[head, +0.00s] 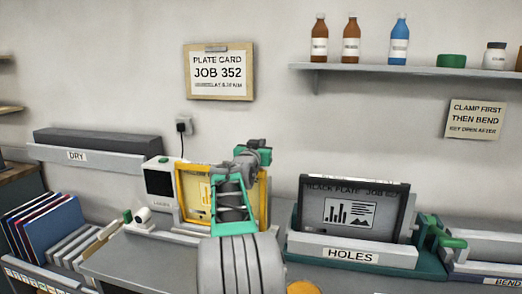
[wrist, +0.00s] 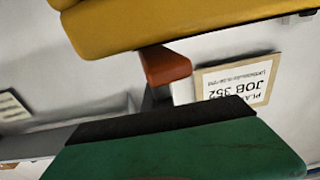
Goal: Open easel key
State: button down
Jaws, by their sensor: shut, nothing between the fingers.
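My gripper (head: 254,152) is at the end of my raised arm, in front of the upper part of a yellow-framed stand (head: 184,195) holding a chart plate. It is shut with nothing in it. My arm covers much of the stand. No part is clearly the easel key in the head view. In the wrist view, a small orange-red block (wrist: 164,65) shows between a large yellow shape (wrist: 170,25) and a large green shape with a black edge (wrist: 180,150). I cannot tell whether that block is the key, or whether the gripper touches anything.
A white device (head: 160,188) stands left of the yellow frame. A black plate (head: 352,205) stands in the HOLES station (head: 350,255) to the right, with a green handle (head: 450,242) beside it. A plate card (head: 219,72) hangs on the wall above.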

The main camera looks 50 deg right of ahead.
jog(key=c, duration=2.2)
grip_release()
jog(key=f, duration=0.3)
jog(key=shift+w+f+y, duration=0.1)
jog(key=shift+w+y, duration=0.1)
jog(key=shift+y, duration=0.2)
jog(key=c, duration=2)
grip_release()
jog(key=shift+o, duration=0.5)
jog(key=shift+r, duration=0.8)
jog(key=o, duration=0.3)
jog(key=shift+s+a+f+b, duration=0.15)
jog(key=shift+a+b, duration=0.2)
jog(key=shift+b, duration=0.3)
jog(key=shift+o, duration=0.8)
jog(key=shift+a, duration=0.45)
jog(key=shift+o, duration=0.4)
jog(key=shift+a+b, duration=0.7)
jog(key=shift+b, duration=0.1)
jog(key=a+b, duration=0.2)
jog(key=a, duration=0.1)
jog(key=s+a+b, duration=0.1)
jog(key=shift+a+r, duration=0.35)
jog(key=shift+a, duration=0.05)
jog(key=shift+s+a+r+h+b, duration=0.15)
jog(key=shift+a+r+h+b, duration=0.15)
jog(key=shift+a+b, duration=0.15)
jog(key=shift+r, duration=0.1)
